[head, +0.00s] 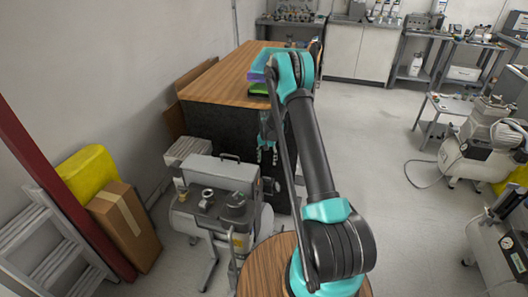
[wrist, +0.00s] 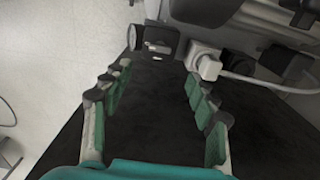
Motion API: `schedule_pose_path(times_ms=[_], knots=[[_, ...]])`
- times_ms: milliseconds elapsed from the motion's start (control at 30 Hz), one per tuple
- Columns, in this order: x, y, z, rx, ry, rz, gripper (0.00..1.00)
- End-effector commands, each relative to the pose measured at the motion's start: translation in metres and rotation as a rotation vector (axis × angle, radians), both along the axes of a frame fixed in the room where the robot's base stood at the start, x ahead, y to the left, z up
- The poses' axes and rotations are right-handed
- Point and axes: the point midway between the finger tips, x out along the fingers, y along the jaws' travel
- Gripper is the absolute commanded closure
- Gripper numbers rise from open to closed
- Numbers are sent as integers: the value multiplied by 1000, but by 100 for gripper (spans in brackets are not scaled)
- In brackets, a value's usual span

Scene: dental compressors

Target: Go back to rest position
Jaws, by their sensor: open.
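My gripper (wrist: 160,90) is open and empty in the wrist view, its two green-lined fingers apart over a dark surface. In the head view my gripper (head: 267,152) hangs pointing down beside the dark side of the wooden-topped table, behind and to the right of the near compressor. My teal and black arm reaches up and forward, then bends down to it. A compressor (head: 215,200) with a grey cover stands left of my arm. In the wrist view a gauge (wrist: 133,37) and a white plug (wrist: 204,62) with a cable lie just beyond the fingertips; contact does not show.
The wooden table (head: 215,75) stands behind the gripper. A cardboard box (head: 125,225), a yellow object (head: 88,172) and a ladder (head: 40,230) are at the left. More compressors (head: 480,150) stand at the right. The floor (head: 380,140) between is open.

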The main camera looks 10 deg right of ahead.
Motion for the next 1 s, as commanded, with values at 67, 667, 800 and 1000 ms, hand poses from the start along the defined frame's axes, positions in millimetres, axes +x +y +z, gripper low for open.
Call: schedule_pose_path(times_ms=[67, 667, 800, 1000], knots=[[0, 0, 0, 0, 0, 0, 41], [-73, -15, 131, 1, -92, 101, 41], [-105, -20, 165, -2, -122, 133, 41], [-155, -26, 204, -8, -167, 181, 41]])
